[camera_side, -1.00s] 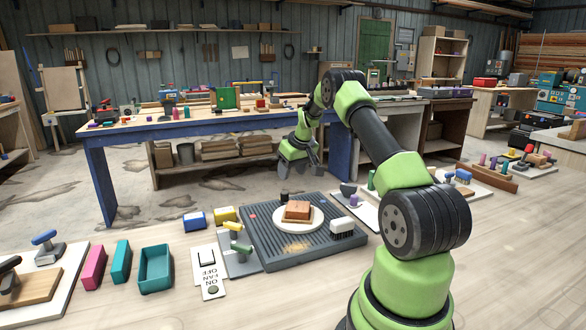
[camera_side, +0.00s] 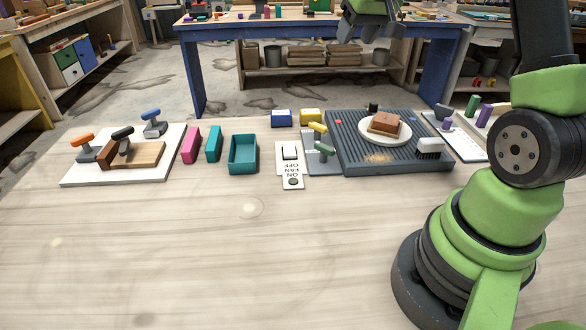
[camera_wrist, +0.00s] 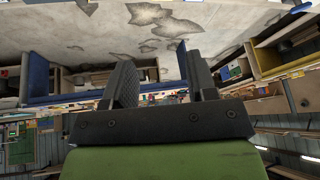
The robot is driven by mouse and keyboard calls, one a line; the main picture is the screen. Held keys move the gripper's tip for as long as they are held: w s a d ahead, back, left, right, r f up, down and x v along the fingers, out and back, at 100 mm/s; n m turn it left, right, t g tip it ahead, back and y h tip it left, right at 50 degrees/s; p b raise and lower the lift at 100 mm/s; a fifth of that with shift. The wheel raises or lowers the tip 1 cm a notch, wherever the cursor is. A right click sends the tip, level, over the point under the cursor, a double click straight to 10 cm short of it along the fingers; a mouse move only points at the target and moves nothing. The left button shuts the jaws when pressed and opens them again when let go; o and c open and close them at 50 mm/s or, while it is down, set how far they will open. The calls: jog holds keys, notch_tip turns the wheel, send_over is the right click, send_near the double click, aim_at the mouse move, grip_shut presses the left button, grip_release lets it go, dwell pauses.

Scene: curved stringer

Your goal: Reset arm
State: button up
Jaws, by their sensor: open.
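My gripper (camera_side: 360,30) shows at the top edge of the side view, high above and behind the grey ribbed mat (camera_side: 352,158). Most of the wrist above it is cut off by the frame. In the wrist view my gripper (camera_wrist: 155,57) has its two dark fingers apart with nothing between them. That view looks out over the stained floor and workshop furniture, not the work table. A brown block (camera_side: 384,122) lies on a white round plate (camera_side: 398,136) on the mat, well apart from the gripper.
A white-bristled brush (camera_side: 429,148) lies at the mat's right. A switch panel (camera_side: 290,165), teal tray (camera_side: 242,154), and pink block (camera_side: 191,145) stand to its left. A white board (camera_side: 80,172) with handled tools lies further left. The table front is clear.

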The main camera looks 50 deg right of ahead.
jog(key=s+a+r+t+y, duration=0.1)
jog(key=s+a+r, duration=0.3)
jog(key=a, duration=0.4)
jog(key=s+a+r+y, duration=0.1)
jog(key=s+a+r, duration=0.3)
jog(key=a, duration=0.5)
jog(key=s+a+f+n+t+y, duration=0.1)
jog(key=s+a+f, duration=0.1)
jog(key=s+a, duration=0.6)
jog(key=s, duration=0.3)
jog(key=shift+s+f+y, duration=0.2)
jog(key=shift+f+y, duration=0.1)
jog(key=shift+c, duration=0.2)
